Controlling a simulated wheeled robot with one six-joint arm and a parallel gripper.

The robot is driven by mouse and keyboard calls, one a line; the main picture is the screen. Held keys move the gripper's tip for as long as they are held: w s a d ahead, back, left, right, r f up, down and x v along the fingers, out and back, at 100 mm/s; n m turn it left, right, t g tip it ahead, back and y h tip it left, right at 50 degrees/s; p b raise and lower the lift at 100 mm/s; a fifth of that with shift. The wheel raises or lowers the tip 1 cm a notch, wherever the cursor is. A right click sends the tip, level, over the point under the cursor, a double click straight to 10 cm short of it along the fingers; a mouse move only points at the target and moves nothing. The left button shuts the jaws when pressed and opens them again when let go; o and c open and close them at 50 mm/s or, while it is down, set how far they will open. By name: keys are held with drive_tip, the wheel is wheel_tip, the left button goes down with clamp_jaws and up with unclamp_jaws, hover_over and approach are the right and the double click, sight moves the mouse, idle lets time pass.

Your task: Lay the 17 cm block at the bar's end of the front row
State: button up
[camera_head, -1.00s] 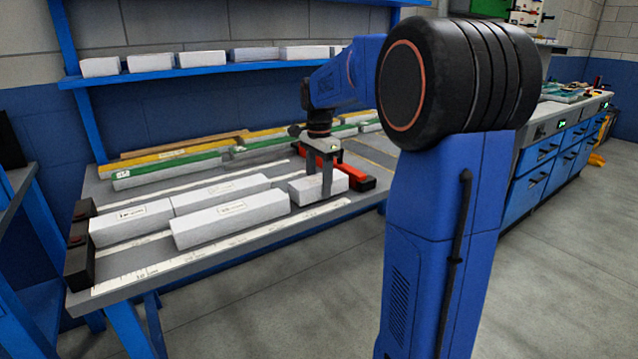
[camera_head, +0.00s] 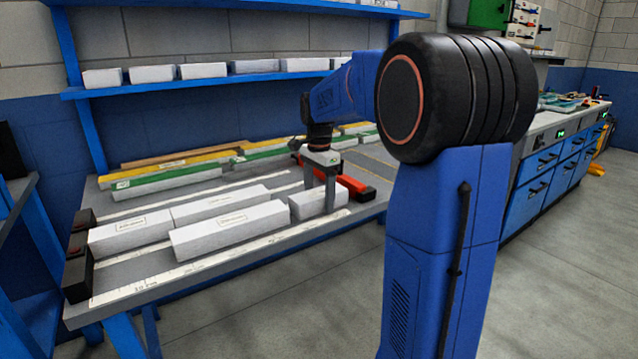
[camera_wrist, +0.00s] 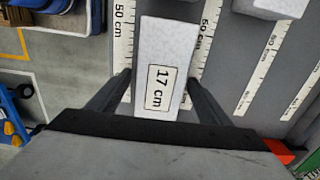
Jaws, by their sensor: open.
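The white block labelled "17 cm" (camera_wrist: 165,60) lies flat between the two fingers of my gripper (camera_wrist: 158,74) in the wrist view. The fingers are open, one along each long side; contact with the block is unclear. In the head view this short block (camera_head: 307,206) lies at the right end of the front row, close to the right end of a long white block (camera_head: 228,230). Any small gap between them is hard to judge. My gripper (camera_head: 328,192) reaches down over the short block's right part.
Two white blocks (camera_head: 130,234) (camera_head: 220,205) form a row behind, with black stops (camera_head: 79,272) at the bench's left end. A printed scale (camera_head: 180,274) runs along the front edge. Green and yellow strips lie farther back. A blue shelf (camera_head: 240,77) holds several blocks.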

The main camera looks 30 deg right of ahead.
sight(319, 193)
wheel_tip(319, 193, up, 17)
idle(0.5)
drive_tip(key=shift+s+r, duration=0.1)
drive_tip(key=s+a+f+n+t, duration=0.1)
drive_tip(key=s+a+f+n, duration=0.35)
drive_tip(key=s, duration=0.35)
drive_tip(key=s+a+f+n+t, duration=0.1)
drive_tip(key=s+a+f+n, duration=0.2)
drive_tip(key=s+a+n, duration=0.4)
drive_tip(key=s+a+f+n+t, duration=0.2)
drive_tip(key=s+a+f+n, duration=0.2)
drive_tip(key=s+f, duration=1.1)
drive_tip(key=shift+a+f+n+t, duration=0.15)
drive_tip(key=shift+f+n+t, duration=0.2)
drive_tip(key=shift+n, duration=0.7)
